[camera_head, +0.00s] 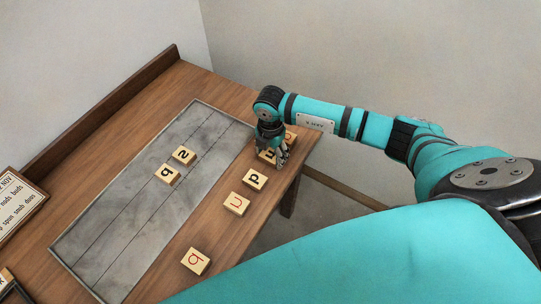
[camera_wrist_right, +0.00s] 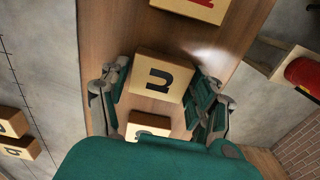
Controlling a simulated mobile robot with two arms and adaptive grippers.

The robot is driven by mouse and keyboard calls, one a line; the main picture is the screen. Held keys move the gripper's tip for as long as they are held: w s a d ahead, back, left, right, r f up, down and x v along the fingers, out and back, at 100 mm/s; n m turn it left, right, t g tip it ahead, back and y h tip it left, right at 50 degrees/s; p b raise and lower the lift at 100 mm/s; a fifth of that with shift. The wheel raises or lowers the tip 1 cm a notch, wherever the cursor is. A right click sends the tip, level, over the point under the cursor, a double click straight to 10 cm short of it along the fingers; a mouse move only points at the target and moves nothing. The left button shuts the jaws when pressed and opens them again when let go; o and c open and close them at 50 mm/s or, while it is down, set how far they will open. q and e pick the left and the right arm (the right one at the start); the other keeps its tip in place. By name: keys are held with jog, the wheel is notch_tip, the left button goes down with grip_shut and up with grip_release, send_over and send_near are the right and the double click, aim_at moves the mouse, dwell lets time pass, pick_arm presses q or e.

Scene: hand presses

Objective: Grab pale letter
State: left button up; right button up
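Several pale wooden letter tiles lie on the brown table. My right gripper (camera_head: 272,148) points down over a tile (camera_head: 268,157) near the right table edge. In the right wrist view, that tile (camera_wrist_right: 160,78) bears a dark letter like n or u and sits between the fingers. The fingers (camera_wrist_right: 160,92) are apart, one on each side; whether they touch it I cannot tell. A red-lettered tile (camera_wrist_right: 195,8) lies beyond it, and a tile (camera_wrist_right: 148,126) is partly hidden by my gripper. My left gripper is out of view.
A dark-lettered tile (camera_head: 255,179) and red-lettered tiles (camera_head: 237,203) and (camera_head: 195,261) line the table's right side. Two tiles (camera_head: 183,155) and (camera_head: 167,174) lie on the grey plate (camera_head: 125,225). A word card (camera_head: 18,205) stands at left. A raised board (camera_head: 105,110) edges the back.

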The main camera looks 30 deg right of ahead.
jog(key=c, duration=0.7)
jog(key=shift+o, duration=0.2)
jog(key=shift+r, duration=0.15)
